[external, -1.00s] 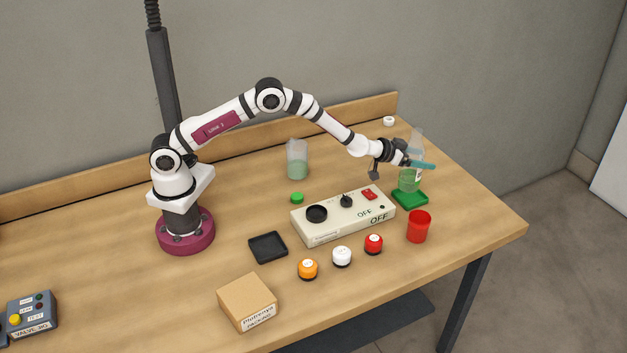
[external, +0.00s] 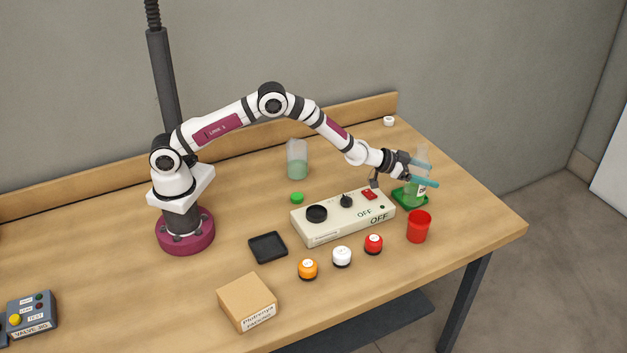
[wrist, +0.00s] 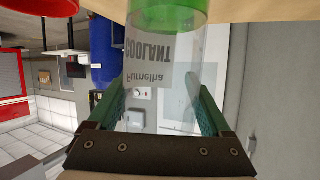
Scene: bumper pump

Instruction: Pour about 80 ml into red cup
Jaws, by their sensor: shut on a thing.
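My gripper (external: 423,172) is shut on a clear bottle (external: 416,192) with green liquid in its lower part. It holds the bottle over or beside the green pad (external: 399,200); I cannot tell how high its base is. In the wrist view the bottle (wrist: 165,75) stands between the green finger pads, with a "COOLANT" label and the liquid at the top of the picture. The red cup (external: 418,228) stands on the table in front of the bottle, apart from it. It also shows at the upper left of the wrist view (wrist: 40,8). I cannot see inside it.
A beige control box (external: 335,222) reading OFF lies left of the cup. A beaker (external: 297,160) with green liquid stands behind. The table's right edge is near the cup.

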